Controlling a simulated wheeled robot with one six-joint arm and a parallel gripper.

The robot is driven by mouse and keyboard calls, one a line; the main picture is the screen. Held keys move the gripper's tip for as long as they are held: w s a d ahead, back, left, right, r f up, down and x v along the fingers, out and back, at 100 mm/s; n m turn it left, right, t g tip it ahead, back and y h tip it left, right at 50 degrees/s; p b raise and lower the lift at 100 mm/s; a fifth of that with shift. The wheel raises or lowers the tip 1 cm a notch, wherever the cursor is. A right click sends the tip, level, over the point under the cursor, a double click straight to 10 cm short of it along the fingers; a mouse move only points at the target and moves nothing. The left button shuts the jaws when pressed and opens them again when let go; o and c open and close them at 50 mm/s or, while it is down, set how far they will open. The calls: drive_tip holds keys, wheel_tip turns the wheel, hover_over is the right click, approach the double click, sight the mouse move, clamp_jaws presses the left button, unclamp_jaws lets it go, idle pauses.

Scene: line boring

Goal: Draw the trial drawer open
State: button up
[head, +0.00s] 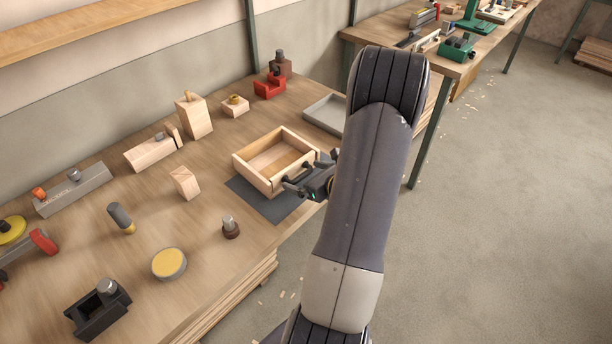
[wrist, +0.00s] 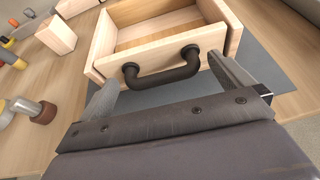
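The trial drawer (head: 262,181) is a pale wooden, open-topped box on a dark grey mat (head: 262,200) on the bench. Its inside looks empty. In the wrist view its front panel (wrist: 118,62) carries a dark bow handle (wrist: 163,80). My gripper (head: 305,187) is at the drawer's front, on its right side in the head view. In the wrist view my gripper (wrist: 168,90) is open, with one finger on either side of the handle and clear gaps to it. The handle's ends lie between the fingers. The head view partly hides the handle behind my gripper.
A grey tray (head: 325,112) stands behind the drawer, partly behind my arm. Wooden blocks (head: 185,183), a brown-based knob tool (head: 231,228) and a yellow-topped tin (head: 169,264) stand left of it. The bench edge and open floor (head: 500,220) lie to the right.

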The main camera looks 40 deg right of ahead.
drive_tip(key=shift+s, duration=0.1)
drive_tip(key=b+v, duration=0.1)
drive_tip(key=v, duration=0.9)
drive_tip(key=shift+s+r, duration=0.25)
drive_tip(key=shift+w, duration=0.1)
drive_tip(key=p+x, duration=0.1)
drive_tip(key=x, duration=0.9)
drive_tip(key=shift+w+f, duration=0.1)
drive_tip(key=shift+f, duration=0.05)
drive_tip(key=shift+w+f, duration=0.1)
drive_tip(key=shift+w, duration=0.55)
